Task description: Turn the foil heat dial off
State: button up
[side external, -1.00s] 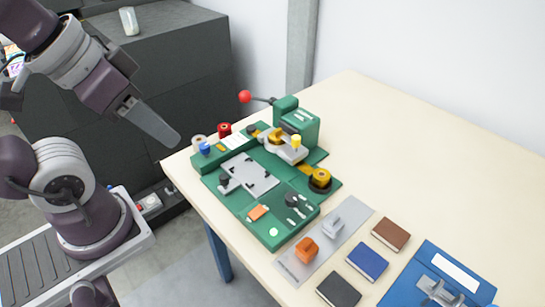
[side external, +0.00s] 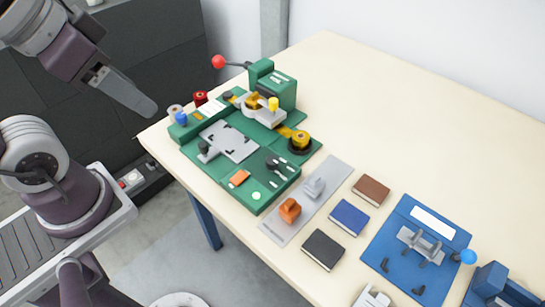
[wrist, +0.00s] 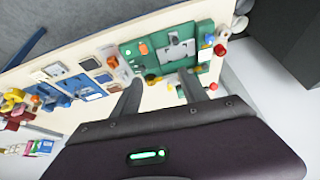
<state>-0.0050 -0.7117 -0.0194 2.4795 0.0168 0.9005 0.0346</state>
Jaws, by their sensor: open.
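The green foil machine (side external: 225,178) stands on the table's left part. A black round knob (side external: 272,163) with white marks beside it sits on its front right deck; it looks like the heat dial, but its setting is too small to read. My gripper (side external: 150,108) is in the air left of the machine, apart from it and from the knob. In the wrist view my gripper (wrist: 160,90) is open and empty, its two fingers spread, with the green machine (wrist: 125,48) beyond them. I cannot pick out the knob surely there.
A red-ended lever (side external: 218,62) rises at the machine's back. A gold roll (side external: 300,139) is at its right. A grey strip (side external: 285,232) with small blocks, several booklets (side external: 349,217) and a blue fixture (side external: 400,225) stand to the right. The table's back right (side external: 440,110) is clear.

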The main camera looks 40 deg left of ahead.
jog(key=w+f+m+g+y, duration=0.2)
jog(key=w+m, duration=0.4)
jog(key=m+g+h, duration=0.2)
jog(key=m+g, duration=0.1)
jog(key=m, duration=1.3)
send_over(273, 160)
notch_tip(273, 160, down, 15)
jog(key=shift+a+r, duration=0.1)
jog(key=shift+r, duration=0.05)
jog(key=shift+m+g, duration=0.3)
jog(key=shift+m, duration=0.1)
notch_tip(273, 160, down, 7)
jog(key=shift+r, duration=0.15)
jog(key=shift+f, duration=0.4)
grip_shut()
